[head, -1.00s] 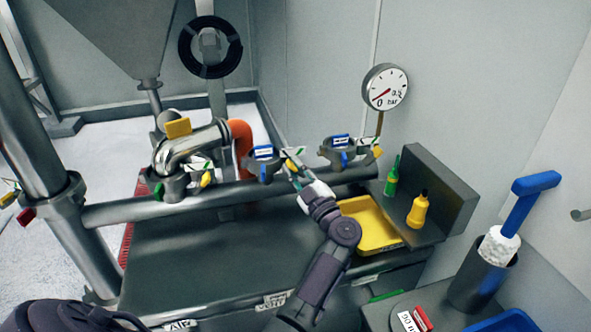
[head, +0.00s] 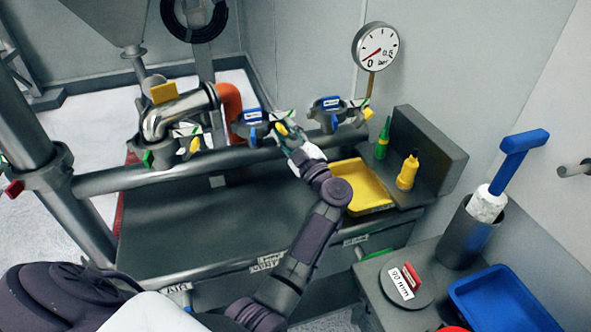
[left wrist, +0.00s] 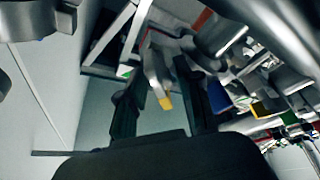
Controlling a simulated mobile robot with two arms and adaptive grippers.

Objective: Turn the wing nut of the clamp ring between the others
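Three clamp rings sit along the grey pipe. The middle clamp ring (head: 250,127) has a blue tag and a yellow wing nut (head: 281,128) on its right side. The left clamp ring (head: 163,155) and the right clamp ring (head: 329,113) stand on either side. My left gripper (head: 287,142) is right at the middle ring's wing nut, coming from the front right. In the left wrist view its dark fingers (left wrist: 160,105) are apart, with a yellow-tipped grey piece (left wrist: 165,101) between them and gaps at both sides. Contact cannot be told. My right gripper is not in view.
A yellow tray (head: 362,188), a green bottle (head: 382,140) and a yellow bottle (head: 407,170) are right of my arm. A pressure gauge (head: 375,47) stands behind. A blue tray (head: 505,300) is front right. The dark bench (head: 190,230) is clear in front.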

